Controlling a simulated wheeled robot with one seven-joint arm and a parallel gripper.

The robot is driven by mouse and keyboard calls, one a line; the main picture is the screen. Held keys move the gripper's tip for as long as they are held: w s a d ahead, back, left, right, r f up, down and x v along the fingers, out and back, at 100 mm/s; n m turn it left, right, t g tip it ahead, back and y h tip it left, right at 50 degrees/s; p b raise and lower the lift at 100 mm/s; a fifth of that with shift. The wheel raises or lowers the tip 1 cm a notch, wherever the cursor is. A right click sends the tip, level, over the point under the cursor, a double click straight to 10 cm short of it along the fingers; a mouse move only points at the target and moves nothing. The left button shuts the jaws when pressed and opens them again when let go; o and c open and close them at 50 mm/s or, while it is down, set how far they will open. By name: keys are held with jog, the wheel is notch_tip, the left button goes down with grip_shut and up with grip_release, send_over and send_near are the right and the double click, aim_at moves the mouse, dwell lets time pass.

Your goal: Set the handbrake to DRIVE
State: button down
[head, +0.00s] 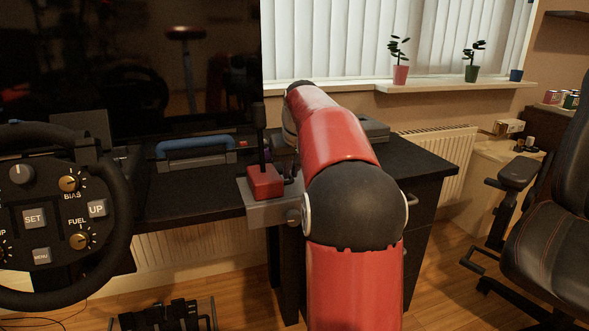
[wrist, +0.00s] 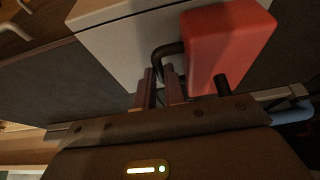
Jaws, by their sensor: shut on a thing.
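The handbrake unit is a red box (head: 264,182) on a grey mount (head: 262,212) at the desk's front edge, left of my arm in the head view. A black upright lever (head: 259,130) rises from it. In the wrist view the red box (wrist: 228,45) fills the upper right, and a black bent handle (wrist: 165,50) comes out of its side. My gripper (wrist: 160,85) is shut on this bent handle, which runs down between its dark fingers. The exact contact is partly hidden. No DRIVE label is readable. In the head view my arm hides most of my gripper.
A steering wheel (head: 122,215) stands at the left. A blue-handled case (head: 195,152) lies on the desk (head: 180,195) below a dark screen (head: 190,60). Pedals (head: 165,316) are on the floor. A black chair (head: 550,225) stands at the right, with open floor before it.

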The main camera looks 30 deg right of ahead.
jog(key=c, duration=1.8)
grip_release()
jog(key=shift+d, duration=0.1)
jog(key=shift+o, duration=0.2)
jog(key=p+v, duration=0.1)
jog(key=v, duration=0.6)
jog(key=shift+s+r, duration=0.2)
jog(key=shift+r, duration=0.2)
jog(key=s+a+f+n, duration=0.1)
jog(key=s+a+f, duration=0.1)
jog(key=s+a, duration=0.5)
jog(key=s+a+f, duration=0.2)
jog(key=s+a, duration=0.4)
jog(key=a, duration=0.3)
jog(key=s+a+f, duration=0.3)
jog(key=s+f, duration=0.3)
jog(key=s, duration=0.1)
jog(key=s+a+f+n+t+y, duration=0.1)
jog(key=s+a+f, duration=0.3)
jog(key=s+f, duration=0.2)
jog(key=shift+s+a+f+n, duration=0.15)
jog(key=shift+s+a+n, duration=0.15)
jog(key=shift+s, duration=0.2)
